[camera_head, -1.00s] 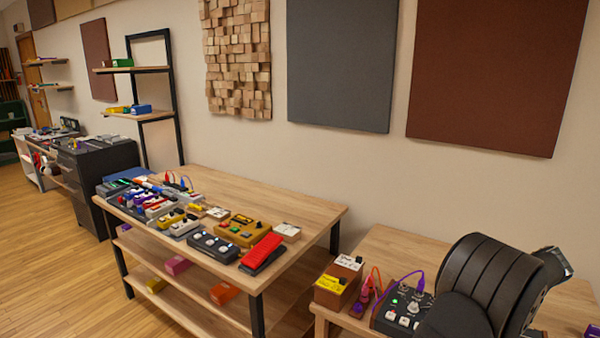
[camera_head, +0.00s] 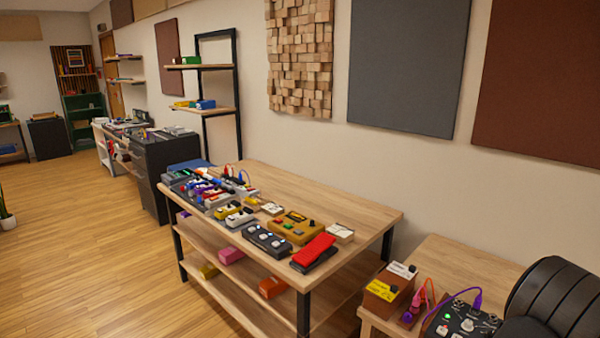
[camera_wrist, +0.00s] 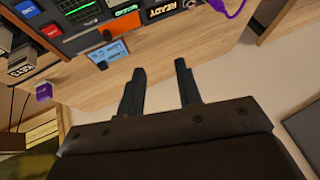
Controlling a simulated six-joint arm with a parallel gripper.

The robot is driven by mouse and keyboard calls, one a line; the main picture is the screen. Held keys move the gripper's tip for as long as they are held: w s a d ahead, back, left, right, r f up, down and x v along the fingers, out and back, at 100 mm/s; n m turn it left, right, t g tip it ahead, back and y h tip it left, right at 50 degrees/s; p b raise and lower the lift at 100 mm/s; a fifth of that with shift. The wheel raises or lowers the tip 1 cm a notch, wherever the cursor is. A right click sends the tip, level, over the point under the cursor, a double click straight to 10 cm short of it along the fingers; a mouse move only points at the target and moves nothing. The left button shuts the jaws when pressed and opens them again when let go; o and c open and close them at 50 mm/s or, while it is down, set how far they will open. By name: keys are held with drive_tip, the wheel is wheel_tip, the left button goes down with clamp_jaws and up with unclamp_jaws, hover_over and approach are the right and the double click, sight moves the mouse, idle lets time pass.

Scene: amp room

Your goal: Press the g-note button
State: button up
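I cannot make out a button marked as the g-note in either view. In the head view, a dark pedal (camera_head: 463,321) with a green light and pale buttons sits on the right-hand table, partly cut off by my arm and the frame edge. My gripper (camera_wrist: 160,66) shows in the wrist view with its two dark fingers apart and nothing between them. The fingers appear apart from these panels.
A wooden table (camera_head: 362,205) in the head view holds several pedals, including a red one (camera_head: 314,250) and a yellow one (camera_head: 295,228). A brown box (camera_head: 388,289) stands on the right-hand table's left side. Open floor (camera_head: 95,260) lies at the left.

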clamp_jaws()
idle(1.2)
